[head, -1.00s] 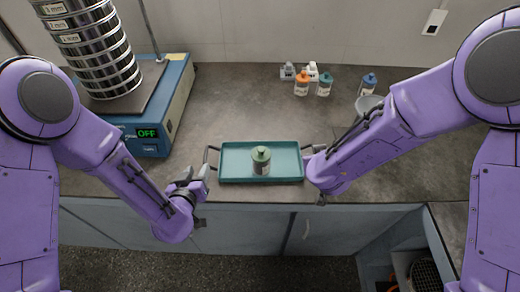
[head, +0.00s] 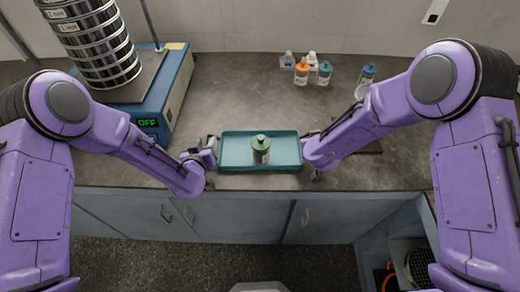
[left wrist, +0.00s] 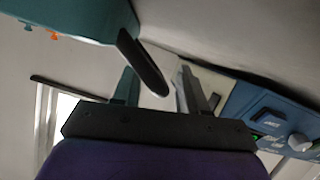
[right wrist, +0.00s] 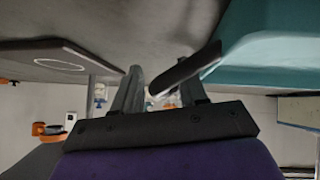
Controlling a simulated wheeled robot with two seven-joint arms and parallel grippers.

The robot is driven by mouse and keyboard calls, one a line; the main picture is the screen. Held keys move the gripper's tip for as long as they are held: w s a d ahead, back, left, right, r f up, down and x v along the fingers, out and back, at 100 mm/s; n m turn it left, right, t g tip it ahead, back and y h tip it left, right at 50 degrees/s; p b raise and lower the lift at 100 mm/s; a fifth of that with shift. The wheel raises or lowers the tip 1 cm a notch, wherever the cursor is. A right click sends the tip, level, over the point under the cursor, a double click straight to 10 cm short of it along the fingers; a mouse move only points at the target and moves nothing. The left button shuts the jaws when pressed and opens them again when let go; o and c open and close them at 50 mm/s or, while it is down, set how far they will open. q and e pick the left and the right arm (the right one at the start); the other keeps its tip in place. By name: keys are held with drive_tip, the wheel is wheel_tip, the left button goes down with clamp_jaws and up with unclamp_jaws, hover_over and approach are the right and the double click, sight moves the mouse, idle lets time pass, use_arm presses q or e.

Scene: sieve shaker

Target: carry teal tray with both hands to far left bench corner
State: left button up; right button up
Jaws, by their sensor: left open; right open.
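The teal tray (head: 232,151) sits on the bench near its front edge, with a green-capped bottle (head: 261,150) standing upright in it. My left gripper (head: 211,146) is at the tray's left end. In the left wrist view a dark tray handle (left wrist: 143,62) reaches between the open fingers (left wrist: 158,85). My right gripper (head: 309,150) is at the tray's right end, where my arm hides the handle in the head view. In the right wrist view the other handle (right wrist: 186,68) lies by the open fingers (right wrist: 160,90), beside the teal tray wall (right wrist: 270,55).
A blue sieve shaker (head: 178,85) with a stack of sieves (head: 95,45) and an "OFF" display stands at the left of the bench. Several small bottles (head: 301,72) stand at the back right. The bench (head: 235,90) behind the tray is clear.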

use_arm(q)
drive_tip(key=shift+w+f, duration=0.1)
drive_tip(key=shift+w, duration=0.15)
use_arm(e)
drive_tip(key=shift+w+f, duration=0.2)
use_arm(q)
clamp_jaws()
use_arm(e)
clamp_jaws()
drive_tip(key=shift+r, duration=0.15)
